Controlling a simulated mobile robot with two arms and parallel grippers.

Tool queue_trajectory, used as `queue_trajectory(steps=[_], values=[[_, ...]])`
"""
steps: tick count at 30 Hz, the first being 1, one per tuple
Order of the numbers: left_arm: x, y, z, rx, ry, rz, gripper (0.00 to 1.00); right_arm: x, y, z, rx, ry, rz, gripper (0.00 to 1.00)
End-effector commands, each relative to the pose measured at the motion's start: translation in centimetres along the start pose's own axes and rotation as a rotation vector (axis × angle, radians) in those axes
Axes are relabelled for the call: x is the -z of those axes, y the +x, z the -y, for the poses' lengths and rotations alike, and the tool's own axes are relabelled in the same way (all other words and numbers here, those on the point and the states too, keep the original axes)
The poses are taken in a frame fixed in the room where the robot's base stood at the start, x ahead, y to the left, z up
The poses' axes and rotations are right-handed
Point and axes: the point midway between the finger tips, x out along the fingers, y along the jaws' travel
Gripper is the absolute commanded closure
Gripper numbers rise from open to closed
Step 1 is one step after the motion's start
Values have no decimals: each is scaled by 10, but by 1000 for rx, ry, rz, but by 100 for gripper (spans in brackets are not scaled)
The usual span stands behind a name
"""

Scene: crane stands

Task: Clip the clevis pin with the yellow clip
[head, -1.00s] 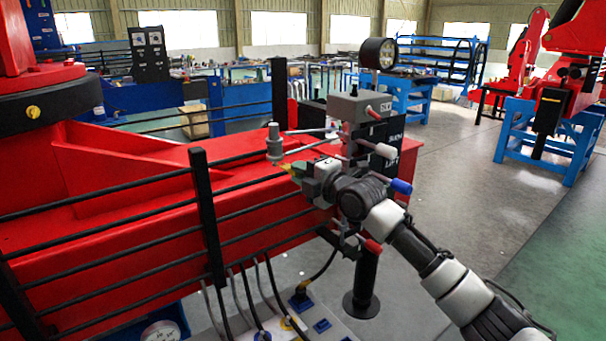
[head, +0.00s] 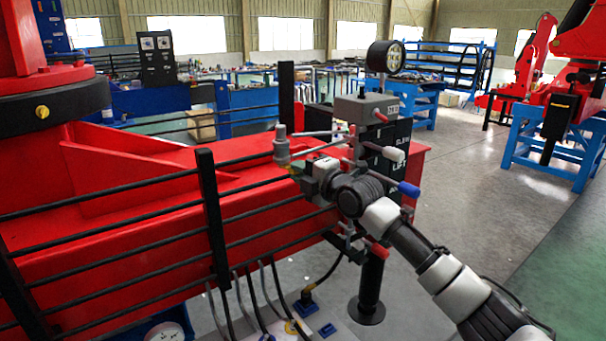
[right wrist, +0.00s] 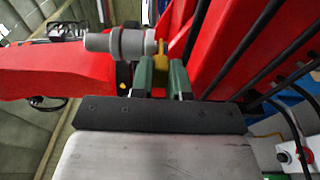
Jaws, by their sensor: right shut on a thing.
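The grey clevis pin (head: 281,147) stands upright by the red crane arm, left of my right gripper. It also shows in the right wrist view (right wrist: 118,42), lying across the upper middle of the picture. My right gripper (head: 302,171) reaches in from the right with its tips beside the lower part of the pin. In the right wrist view, its green fingers (right wrist: 161,78) are shut on the yellow clip (right wrist: 160,54), which is right at the pin's end. Whether the clip encircles the pin or only touches it, I cannot tell. My left gripper is not in view.
Black rails (head: 205,215) run along the red crane beam (head: 110,250). A grey valve block with levers (head: 362,108) stands close behind my right gripper. Hoses hang below. The floor (head: 460,165) at the right is open.

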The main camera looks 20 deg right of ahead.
Motion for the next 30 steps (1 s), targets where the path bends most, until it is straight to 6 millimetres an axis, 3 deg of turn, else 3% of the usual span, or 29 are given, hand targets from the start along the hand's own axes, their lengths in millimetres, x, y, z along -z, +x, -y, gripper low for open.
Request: queue_trajectory(steps=[5,6,12,24,30], values=[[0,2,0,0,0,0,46,0,4,0,0,0,0,100],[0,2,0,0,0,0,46,0,4,0,-1,0,0,82],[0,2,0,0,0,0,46,0,4,0,0,0,0,54],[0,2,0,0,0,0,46,0,4,0,1,1,1,54],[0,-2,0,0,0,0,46,-1,-9,0,1,0,1,54]])
